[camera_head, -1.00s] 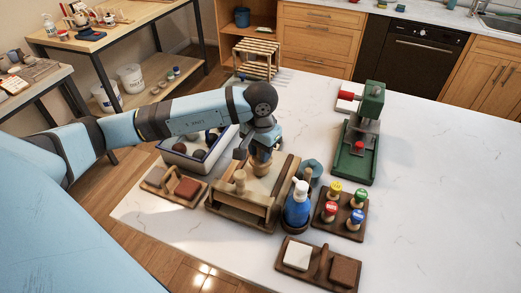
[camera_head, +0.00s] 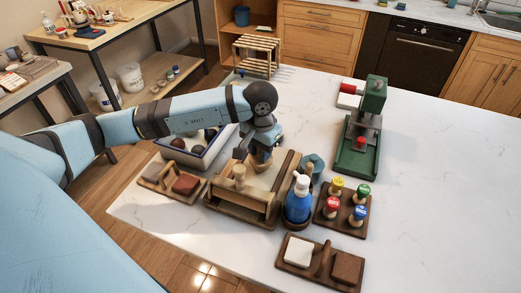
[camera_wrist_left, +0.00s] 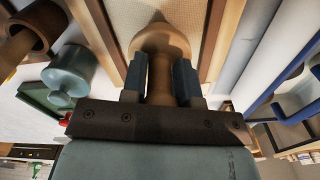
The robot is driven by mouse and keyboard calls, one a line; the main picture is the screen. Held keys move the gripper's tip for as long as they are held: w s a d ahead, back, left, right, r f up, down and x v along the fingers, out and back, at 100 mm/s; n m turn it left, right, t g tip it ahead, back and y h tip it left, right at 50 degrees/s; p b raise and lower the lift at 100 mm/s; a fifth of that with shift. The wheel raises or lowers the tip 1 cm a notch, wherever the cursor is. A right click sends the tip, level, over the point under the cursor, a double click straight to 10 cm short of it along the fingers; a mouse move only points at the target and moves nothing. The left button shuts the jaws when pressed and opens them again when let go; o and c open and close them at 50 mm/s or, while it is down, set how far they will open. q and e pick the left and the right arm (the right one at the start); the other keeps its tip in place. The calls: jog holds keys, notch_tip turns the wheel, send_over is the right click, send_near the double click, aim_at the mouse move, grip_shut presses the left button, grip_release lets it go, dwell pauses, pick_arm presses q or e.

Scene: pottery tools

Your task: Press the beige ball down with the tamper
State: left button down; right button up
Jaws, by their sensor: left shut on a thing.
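My left gripper (camera_head: 262,148) is shut on a wooden tamper (camera_head: 261,163) and holds it upright over the wooden-framed board (camera_head: 284,182). In the left wrist view the two fingers of my left gripper (camera_wrist_left: 160,82) close on the neck of the tamper (camera_wrist_left: 160,65). Its wide round end is against or just over the board's pale surface (camera_wrist_left: 115,12); I cannot tell which. I do not see the beige ball; the tamper and gripper cover that part of the board. My right gripper is not in view.
A box of dark and brown balls (camera_head: 172,157) stands left of the board. A blue pump bottle (camera_head: 298,204) stands close to its right, beside colored stamps (camera_head: 332,205). A green press (camera_head: 358,155) is farther right. The right tabletop is clear.

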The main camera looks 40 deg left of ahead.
pick_arm(q)
jog(key=shift+f, duration=0.3)
jog(key=shift+r, duration=0.1)
jog(key=shift+r, duration=0.9)
jog(key=shift+r+p, duration=0.95)
jog(key=shift+r, duration=1.55)
